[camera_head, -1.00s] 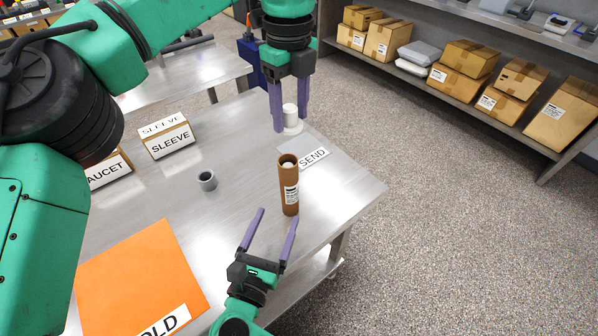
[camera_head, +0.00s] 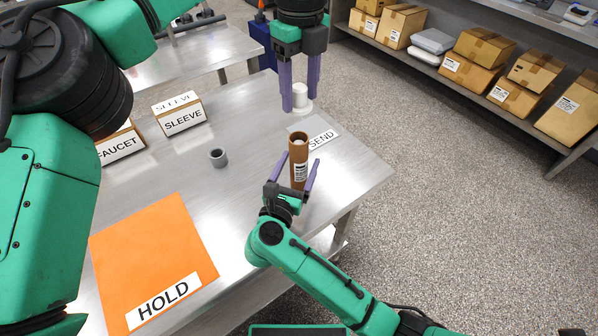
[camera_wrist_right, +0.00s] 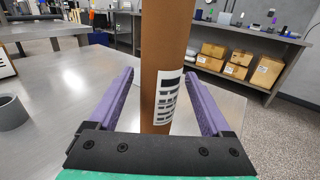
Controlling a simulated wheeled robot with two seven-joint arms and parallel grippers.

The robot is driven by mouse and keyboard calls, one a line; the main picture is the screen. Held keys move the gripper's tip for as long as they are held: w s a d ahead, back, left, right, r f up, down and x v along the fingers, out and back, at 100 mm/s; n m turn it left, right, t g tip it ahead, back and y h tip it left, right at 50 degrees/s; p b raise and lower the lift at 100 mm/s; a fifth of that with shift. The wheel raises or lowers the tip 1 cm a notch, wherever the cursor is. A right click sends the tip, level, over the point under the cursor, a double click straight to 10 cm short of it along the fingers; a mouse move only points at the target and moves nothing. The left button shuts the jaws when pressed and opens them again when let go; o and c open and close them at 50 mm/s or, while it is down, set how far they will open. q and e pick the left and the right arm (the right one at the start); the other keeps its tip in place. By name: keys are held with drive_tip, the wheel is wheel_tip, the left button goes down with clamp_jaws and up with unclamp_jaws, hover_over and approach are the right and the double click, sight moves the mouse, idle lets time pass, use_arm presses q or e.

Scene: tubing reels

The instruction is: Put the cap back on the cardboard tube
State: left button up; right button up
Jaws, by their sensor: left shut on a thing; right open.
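The brown cardboard tube (camera_head: 299,160) stands upright on the metal table, its top open with something pale inside. My left gripper (camera_head: 299,108) is shut on the white cap (camera_head: 297,96), holding it above and behind the tube, apart from it. My right gripper (camera_head: 301,174) is open, with a purple finger on each side of the tube. In the right wrist view, the tube (camera_wrist_right: 165,70) with its barcode label stands between the open fingers, with gaps visible beside it. The tube's top is out of that view.
A grey ring (camera_head: 218,158) lies on the table (camera_head: 240,215) left of the tube. An orange HOLD mat (camera_head: 150,255) is at front left. SLEEVE (camera_head: 181,115) and FAUCET (camera_head: 122,143) boxes stand at the left. A SEND label (camera_head: 322,139) lies behind the tube.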

drive_tip(key=shift+w+d, duration=0.1)
drive_tip(key=shift+w, duration=0.15)
use_arm(q)
drive_tip(key=shift+s, duration=0.1)
use_arm(e)
drive_tip(key=shift+s, duration=0.1)
drive_tip(key=shift+c, duration=0.6)
clamp_jaws()
idle(0.5)
use_arm(q)
drive_tip(key=shift+f, duration=2.45)
